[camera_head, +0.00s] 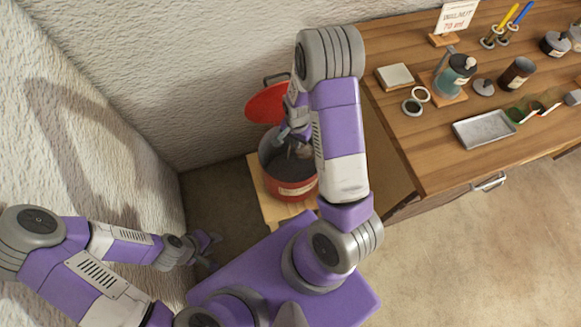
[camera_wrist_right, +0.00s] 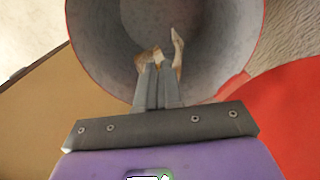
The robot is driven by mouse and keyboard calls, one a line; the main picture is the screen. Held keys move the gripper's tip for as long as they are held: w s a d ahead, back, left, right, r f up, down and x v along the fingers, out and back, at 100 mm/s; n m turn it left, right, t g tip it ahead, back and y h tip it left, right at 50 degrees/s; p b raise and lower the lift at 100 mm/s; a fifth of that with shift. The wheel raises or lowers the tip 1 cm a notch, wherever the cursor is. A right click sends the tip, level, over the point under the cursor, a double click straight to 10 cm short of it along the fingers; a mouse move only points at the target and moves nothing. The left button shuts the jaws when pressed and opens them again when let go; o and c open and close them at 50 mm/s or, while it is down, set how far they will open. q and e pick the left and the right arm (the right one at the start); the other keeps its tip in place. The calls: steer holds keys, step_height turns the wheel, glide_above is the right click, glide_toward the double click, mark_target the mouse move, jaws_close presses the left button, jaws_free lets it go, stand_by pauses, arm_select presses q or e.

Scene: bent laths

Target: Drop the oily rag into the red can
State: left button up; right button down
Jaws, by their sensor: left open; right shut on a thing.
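The red can (camera_head: 290,188) stands on a light wooden board or low stand, with its red lid (camera_head: 268,103) swung up at the back. My right gripper (camera_head: 302,150) points down at the can's mouth. In the right wrist view my right gripper (camera_wrist_right: 160,72) is shut on the oily rag (camera_wrist_right: 176,50), a crumpled whitish and tan cloth. The rag is over or inside the grey interior of the can (camera_wrist_right: 215,50); its exact height is unclear. My left gripper (camera_head: 210,245) is open and empty, low at the left, away from the can.
A wooden workbench (camera_head: 430,155) is to the right, with a metal tray (camera_head: 484,129), jars, tins, brushes and a sign (camera_head: 457,17). Textured walls are close behind and left of the can. Floor at the lower right is clear.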

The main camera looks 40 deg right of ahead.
step_height(320, 180, down, 4)
steer(key=b, duration=0.2)
steer(key=shift+r+b, duration=0.1)
steer(key=shift+b, duration=0.2)
jaws_free()
stand_by(0.7)
steer(key=shift+r, duration=0.1)
step_height(320, 180, up, 5)
steer(key=p, duration=0.4)
steer(key=shift+r+p, duration=0.2)
steer(key=shift+p, duration=0.15)
